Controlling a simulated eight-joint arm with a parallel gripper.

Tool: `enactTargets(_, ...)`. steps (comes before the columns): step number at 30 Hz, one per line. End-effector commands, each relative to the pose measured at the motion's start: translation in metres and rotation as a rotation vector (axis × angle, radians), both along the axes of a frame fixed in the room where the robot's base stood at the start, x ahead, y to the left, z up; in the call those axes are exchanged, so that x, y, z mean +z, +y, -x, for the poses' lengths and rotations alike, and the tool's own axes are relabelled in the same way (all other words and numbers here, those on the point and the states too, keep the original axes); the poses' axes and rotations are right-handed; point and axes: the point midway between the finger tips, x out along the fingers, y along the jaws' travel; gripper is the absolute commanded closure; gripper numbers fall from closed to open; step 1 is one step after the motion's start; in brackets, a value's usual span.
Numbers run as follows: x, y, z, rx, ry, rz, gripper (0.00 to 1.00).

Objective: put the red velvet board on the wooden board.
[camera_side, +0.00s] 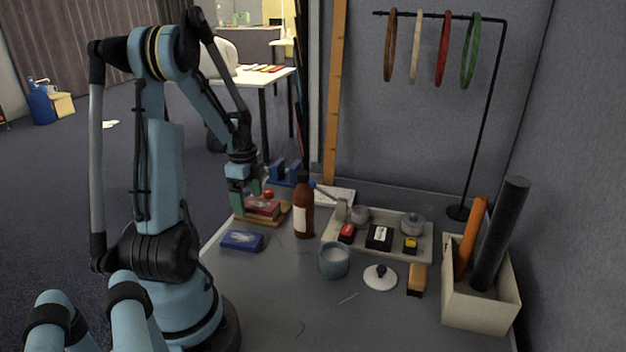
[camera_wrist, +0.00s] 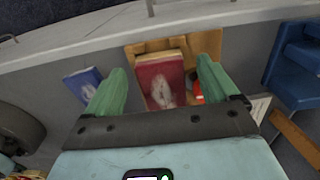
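The red velvet board (camera_side: 262,208) is a dark red slab with a pale mark on its face. It appears to lie on the wooden board (camera_side: 248,219) at the table's far left; the wrist view also shows the red velvet board (camera_wrist: 160,80) overlapping the wooden board (camera_wrist: 207,43). My gripper (camera_side: 247,198) is at the red velvet board. In the wrist view my gripper (camera_wrist: 162,90) has its green fingers wide apart, one on each side of the red board, with gaps between. Its grip area is empty. The near end of the red board is partly hidden by my gripper's body.
A blue box (camera_side: 242,240) lies close in front. A brown bottle (camera_side: 303,208) stands right of the boards, and a small red ball (camera_side: 268,194) is beside the red board. A tray (camera_side: 425,242), grey cup (camera_side: 334,261) and white lid (camera_side: 380,282) lie farther right.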

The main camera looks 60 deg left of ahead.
Motion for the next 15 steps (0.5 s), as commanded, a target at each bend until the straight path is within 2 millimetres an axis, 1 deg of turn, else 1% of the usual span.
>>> enactTargets(8, 0.002, 0.0, 0.0, 0.0, 0.0, 0.0, 0.13)
enactTargets(11, 0.008, 0.0, 0.0, 0.0, 0.0, 0.0, 0.13)
enactTargets(15, 0.027, -0.001, 0.0, 0.0, 0.0, 0.0, 0.13)
